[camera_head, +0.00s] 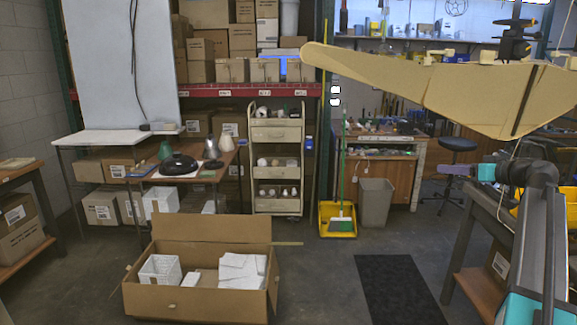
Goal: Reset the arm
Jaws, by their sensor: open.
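Part of my own arm shows at the right edge, with a dark link rising to a joint with a teal cap. Lamp parts stand on the worktable (118,172) at the left: a black round base (178,163), a green cone-shaped shade (164,150), a grey shade (211,149) and a pale shade (226,140). A grey wheeled shelf cart (276,135) holds small pale parts on several levels.
An open cardboard box (190,300) with a white basket (160,270) and white packets sits on the floor. A large beige panel (440,85) spans the upper right.

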